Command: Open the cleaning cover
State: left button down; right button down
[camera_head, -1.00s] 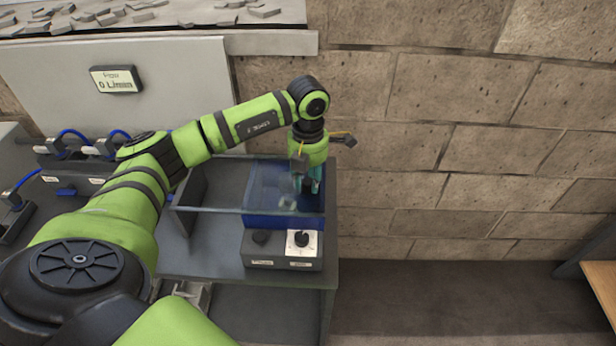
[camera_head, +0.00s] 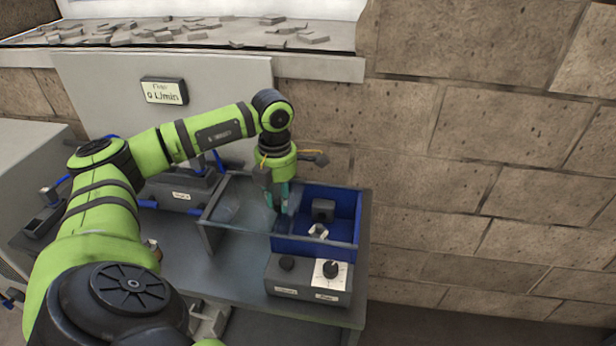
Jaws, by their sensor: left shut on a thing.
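The cleaning cover (camera_head: 240,208) is a clear, see-through panel over the left part of a grey-framed station on the bench. The right part is an uncovered blue bin (camera_head: 345,205). Inside the bin are a dark block (camera_head: 322,210) and a small pale metal part (camera_head: 318,231). My left gripper (camera_head: 279,203) points down with teal fingertips at the cover's right end, by the bin's left edge. It is shut on the cover; its grip point is partly hidden. My right gripper is not in view.
A dark control box (camera_head: 308,279) with two knobs sits in front of the bin. A flow display (camera_head: 164,91) reading 0 L/min hangs on the grey panel behind. A stone wall (camera_head: 470,170) stands behind and to the right. Blue-hosed fittings stand at left.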

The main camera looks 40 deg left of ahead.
aim_at(267, 208)
pick_arm(q)
jog(key=shift+s+a+b, duration=0.2)
jog(key=shift+s+a, duration=0.2)
jog(key=shift+a, duration=0.25)
jog(key=shift+s+a+b, duration=0.15)
jog(key=shift+s+a, duration=0.25)
jog(key=shift+a, duration=0.25)
jog(key=c, duration=1)
grip_release()
notch_tip(267, 208, up, 12)
